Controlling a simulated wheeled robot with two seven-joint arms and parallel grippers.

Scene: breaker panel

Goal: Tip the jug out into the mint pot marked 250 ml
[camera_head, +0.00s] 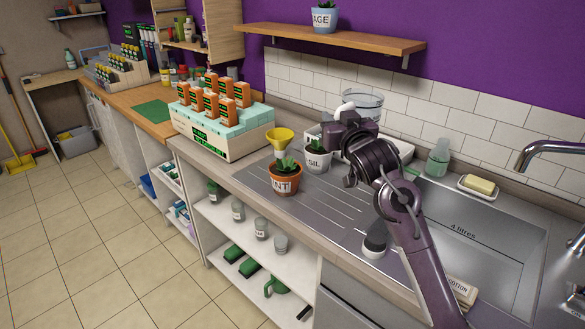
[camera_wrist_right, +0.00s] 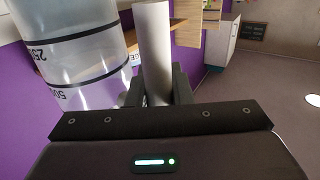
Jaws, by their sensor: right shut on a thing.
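The clear jug (camera_head: 364,102) is held up above the back of the draining board. Its pale handle (camera_wrist_right: 154,45) is between the fingers of my right gripper (camera_head: 344,116), which is shut on it. In the right wrist view the jug (camera_wrist_right: 85,60) shows dark bands and measuring marks; how much it holds is unclear. The terracotta mint pot (camera_head: 285,181), its label partly readable as "INT", stands on the draining board, left of and below the jug. No 250 ml mark is readable. My left gripper is not in view.
A second, pale pot (camera_head: 317,158) with a plant stands just behind the mint pot. A crate of orange packs (camera_head: 218,132) is at the left. The sink (camera_head: 462,232), soap bottle (camera_head: 438,160) and tap (camera_head: 550,152) are at the right. A wooden shelf (camera_head: 330,37) hangs above.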

